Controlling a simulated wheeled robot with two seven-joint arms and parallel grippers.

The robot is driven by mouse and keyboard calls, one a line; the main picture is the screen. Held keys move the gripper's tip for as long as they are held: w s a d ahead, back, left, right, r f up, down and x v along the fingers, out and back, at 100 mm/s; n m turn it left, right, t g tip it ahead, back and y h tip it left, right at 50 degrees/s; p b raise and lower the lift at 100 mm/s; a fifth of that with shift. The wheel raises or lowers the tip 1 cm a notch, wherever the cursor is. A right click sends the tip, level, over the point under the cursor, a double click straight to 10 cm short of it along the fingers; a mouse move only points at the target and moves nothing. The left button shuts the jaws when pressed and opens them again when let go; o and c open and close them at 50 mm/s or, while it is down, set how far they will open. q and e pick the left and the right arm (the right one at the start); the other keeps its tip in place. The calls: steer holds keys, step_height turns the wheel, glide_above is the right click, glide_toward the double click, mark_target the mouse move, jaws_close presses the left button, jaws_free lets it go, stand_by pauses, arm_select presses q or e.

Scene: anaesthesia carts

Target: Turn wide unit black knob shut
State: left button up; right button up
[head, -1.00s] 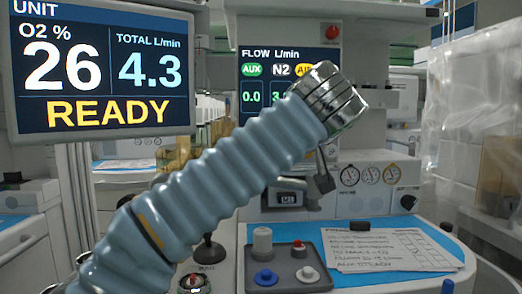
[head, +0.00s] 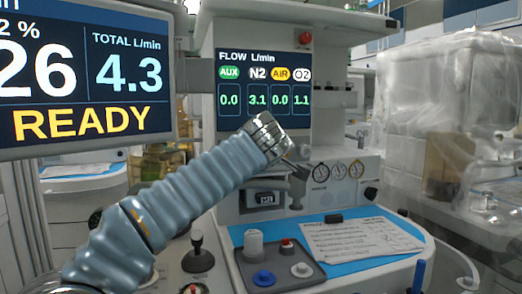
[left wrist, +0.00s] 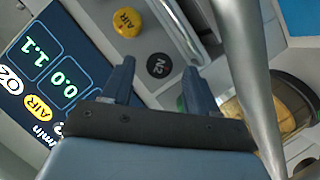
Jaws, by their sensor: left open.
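The black N2 knob (left wrist: 159,65) shows in the left wrist view, on the pale panel beside the flow screen (left wrist: 55,70). My left gripper (left wrist: 158,70) is open, and the knob appears between its two dark fingers. I cannot tell whether a finger touches it. In the head view, the flow screen (head: 262,88) reads N2 3.1, O2 1.1, and AUX and AIR 0.0. My ribbed left arm (head: 190,195) reaches in from the lower left. Its chrome end covers the area below that screen, hiding the knobs and my left gripper there. My right gripper is not in view.
The yellow AIR knob (left wrist: 127,22) is close to the N2 knob. A chrome bar (left wrist: 182,30) and a metal tube (left wrist: 248,75) run nearby. The work surface holds a grey tray (head: 270,270) with small parts and a paper sheet (head: 365,240). Pressure gauges (head: 338,171) sit right of my arm.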

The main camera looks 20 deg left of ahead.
arm_select(q)
steer(key=shift+p+x, duration=0.3)
steer(key=shift+x, duration=1.4)
steer(key=shift+c, duration=0.2)
steer(key=c, duration=1)
steer(key=shift+r, duration=0.1)
steer(key=m+g+y+p, duration=0.1)
steer(key=m+p, duration=0.1)
steer(key=shift+d+r+m, duration=0.1)
steer(key=shift+m, duration=0.2)
steer(key=shift+m+g+y+p, duration=0.6)
steer(key=shift+m+p, duration=0.2)
steer(key=shift+m, duration=0.2)
